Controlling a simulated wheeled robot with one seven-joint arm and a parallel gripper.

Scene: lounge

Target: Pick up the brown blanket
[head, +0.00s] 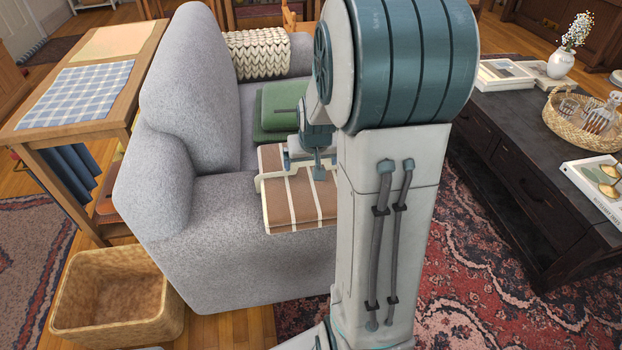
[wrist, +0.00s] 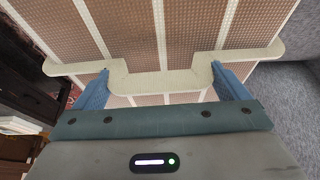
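The brown blanket (head: 301,207), folded flat with cream stripes, lies on the near arm of the grey sofa (head: 240,225). It fills the upper part of the wrist view (wrist: 190,25). My gripper (head: 303,166) is right over the blanket, partly hidden behind my arm in the head view. In the wrist view, the two blue fingers of my gripper (wrist: 163,84) stand wide apart with the blanket's surface between and beyond them. A notched cream strip runs across the blanket at the fingertips; I cannot tell whether it belongs to the blanket.
Green folded cloths (head: 278,108) lie on the sofa seat behind the blanket. A cream knitted throw (head: 256,55) hangs at the far arm. A wicker basket (head: 117,315) stands at the front left. A dark coffee table (head: 500,130) with several items is on the right.

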